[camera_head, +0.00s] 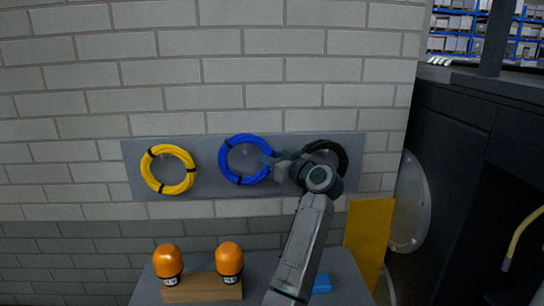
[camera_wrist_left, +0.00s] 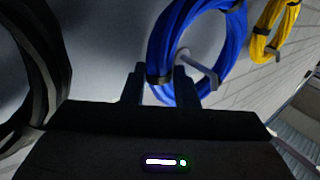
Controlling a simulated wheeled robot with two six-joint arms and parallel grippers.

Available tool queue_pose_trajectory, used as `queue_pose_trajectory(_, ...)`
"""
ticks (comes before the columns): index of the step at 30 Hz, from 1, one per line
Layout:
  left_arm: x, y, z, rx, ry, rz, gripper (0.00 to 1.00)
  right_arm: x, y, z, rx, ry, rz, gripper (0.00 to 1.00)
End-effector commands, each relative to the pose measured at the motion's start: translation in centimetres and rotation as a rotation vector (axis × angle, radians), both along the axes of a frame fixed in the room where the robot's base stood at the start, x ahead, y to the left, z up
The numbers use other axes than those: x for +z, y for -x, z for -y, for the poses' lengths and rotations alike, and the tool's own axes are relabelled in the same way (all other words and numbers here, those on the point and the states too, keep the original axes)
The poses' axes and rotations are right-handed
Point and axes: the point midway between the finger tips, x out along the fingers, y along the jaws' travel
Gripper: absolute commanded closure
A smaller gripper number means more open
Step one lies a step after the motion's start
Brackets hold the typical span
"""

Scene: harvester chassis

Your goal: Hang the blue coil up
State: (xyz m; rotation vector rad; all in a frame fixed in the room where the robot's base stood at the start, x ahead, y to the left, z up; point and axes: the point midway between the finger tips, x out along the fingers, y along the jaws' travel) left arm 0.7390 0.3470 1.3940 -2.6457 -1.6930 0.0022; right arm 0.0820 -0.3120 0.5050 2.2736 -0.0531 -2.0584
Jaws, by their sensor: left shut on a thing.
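The blue coil (camera_head: 228,170) is a ring with dark bands, upright in front of the grey wall board (camera_head: 210,205), between the yellow and black coils. My left gripper (camera_head: 271,165) is shut on its right side in the head view. In the left wrist view the blue coil (camera_wrist_left: 166,45) runs between the fingertips of my left gripper (camera_wrist_left: 160,84). A pale peg (camera_wrist_left: 198,66) with a wider end shows in the opening of the coil. I cannot tell whether the coil rests on the peg. My right gripper is not in view.
A yellow coil (camera_head: 153,178) is on the board at left, a black coil (camera_head: 341,154) at right, partly behind my arm. Below, two orange-topped items (camera_head: 168,262) (camera_head: 229,260) stand by a wooden block (camera_head: 202,288). A blue item (camera_head: 321,284) lies nearby. A dark machine (camera_head: 455,150) stands at right.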

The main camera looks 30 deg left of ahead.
Motion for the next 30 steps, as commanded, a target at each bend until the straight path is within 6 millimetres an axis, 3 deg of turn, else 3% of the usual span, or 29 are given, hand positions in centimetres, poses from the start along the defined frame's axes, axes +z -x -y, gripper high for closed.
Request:
queue_pose_trajectory(11, 0.3, 2.0, 1.2, 0.000, 0.000, 0.001, 1.00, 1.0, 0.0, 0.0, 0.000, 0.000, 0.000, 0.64)
queue_pose_trajectory(30, 0.1, 5.2, 3.2, 0.000, -0.001, 0.003, 1.00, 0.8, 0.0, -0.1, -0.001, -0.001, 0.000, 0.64)
